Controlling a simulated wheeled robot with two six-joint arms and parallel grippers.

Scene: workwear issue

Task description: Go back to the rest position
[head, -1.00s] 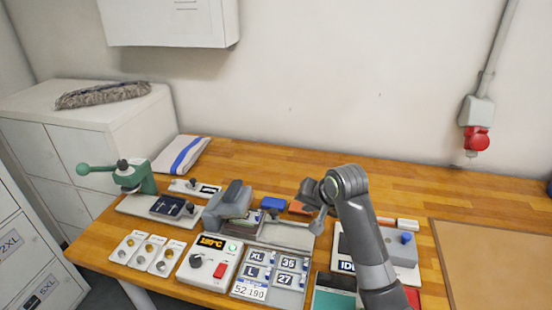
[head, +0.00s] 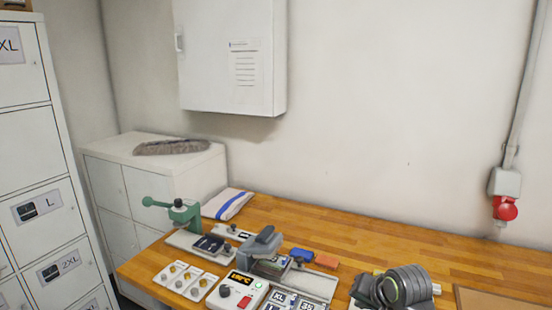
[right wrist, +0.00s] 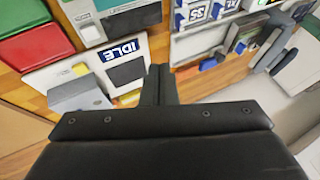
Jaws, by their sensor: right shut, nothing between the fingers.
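My right gripper shows in the right wrist view (right wrist: 158,85) with its fingers together and nothing between them. It hangs above the bench, over the space between a white device with an IDLE label (right wrist: 120,60) and a grey press (right wrist: 270,50). In the head view my right arm is at the bottom right, folded, and its fingertips cannot be made out there. My left gripper is not in either view.
The wooden bench (head: 400,245) carries a green hand press (head: 180,212), a heat press (head: 262,245), a controller (head: 238,291) and a folded cloth (head: 228,204). A wall cabinet (head: 230,55) and a red socket (head: 504,208) are behind. Lockers (head: 40,150) stand left.

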